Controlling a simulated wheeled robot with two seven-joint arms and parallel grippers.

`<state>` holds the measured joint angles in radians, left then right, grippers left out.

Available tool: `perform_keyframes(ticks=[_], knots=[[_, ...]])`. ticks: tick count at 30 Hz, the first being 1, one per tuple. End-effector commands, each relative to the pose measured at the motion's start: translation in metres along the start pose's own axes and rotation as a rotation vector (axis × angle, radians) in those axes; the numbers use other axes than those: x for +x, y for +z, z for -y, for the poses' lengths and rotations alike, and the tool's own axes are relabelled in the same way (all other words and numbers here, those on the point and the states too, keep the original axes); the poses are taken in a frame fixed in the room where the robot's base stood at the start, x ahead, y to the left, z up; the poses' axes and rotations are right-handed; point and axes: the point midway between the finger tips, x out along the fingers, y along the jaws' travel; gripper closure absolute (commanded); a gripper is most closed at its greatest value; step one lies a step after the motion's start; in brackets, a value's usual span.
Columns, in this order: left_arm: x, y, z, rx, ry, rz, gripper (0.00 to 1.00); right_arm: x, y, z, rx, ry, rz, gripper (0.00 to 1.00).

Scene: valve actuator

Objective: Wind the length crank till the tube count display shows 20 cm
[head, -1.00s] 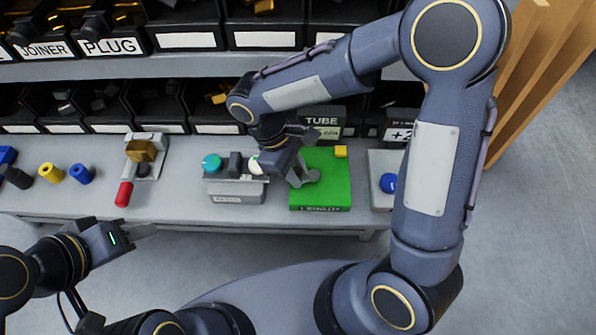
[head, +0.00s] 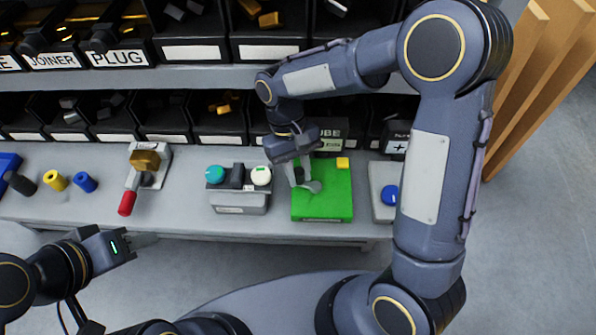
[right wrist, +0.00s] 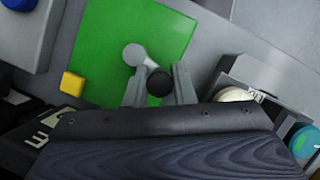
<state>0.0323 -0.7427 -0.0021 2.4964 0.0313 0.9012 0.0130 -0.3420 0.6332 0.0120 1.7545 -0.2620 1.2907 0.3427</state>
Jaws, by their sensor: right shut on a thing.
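The length crank (head: 313,187) is a pale grey arm with a dark knob on the green panel (head: 335,205). My right gripper (head: 297,175) reaches down over the panel's left part. In the right wrist view its fingers (right wrist: 158,88) are shut around the dark crank knob (right wrist: 159,82), and the crank's round grey end (right wrist: 134,54) shows beside it. The tube count display (head: 330,145) stands behind the panel, partly hidden by my right gripper; its number cannot be read. My left gripper (head: 145,240) hangs in front of the bench, away from everything; its finger gap is unclear.
A grey box with a teal knob (head: 215,174) and a white knob (head: 261,176) stands close left of the panel. A yellow block (head: 342,162) is on the panel's back edge. A blue button (head: 390,195) sits right. A red-handled lever (head: 128,202) stands left.

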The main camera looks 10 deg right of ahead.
Motion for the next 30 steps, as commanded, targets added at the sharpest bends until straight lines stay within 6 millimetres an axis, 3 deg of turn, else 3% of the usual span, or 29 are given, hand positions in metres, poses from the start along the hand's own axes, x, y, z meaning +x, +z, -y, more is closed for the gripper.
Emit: perform_keyframes(ticks=[16, 17, 21, 30], knots=[[-0.0003, -0.0002, -0.0002, 0.0, 0.0, 0.0, 0.64, -0.0015, -0.0013, -0.0008, 0.022, -0.009, -0.004, 1.0], [-0.0003, -0.0002, -0.0002, 0.0, 0.0, 0.0, 0.64, -0.0015, -0.0013, -0.0009, 0.022, -0.009, -0.004, 0.75], [-0.0003, -0.0002, -0.0001, 0.0, 0.0, 0.0, 0.64, -0.0012, -0.0011, -0.0008, 0.022, -0.009, -0.003, 0.56], [-0.0001, -0.0001, -0.0001, 0.0, 0.0, 0.0, 0.64, -0.0019, -0.0009, -0.0007, 0.022, -0.009, -0.002, 0.55]])
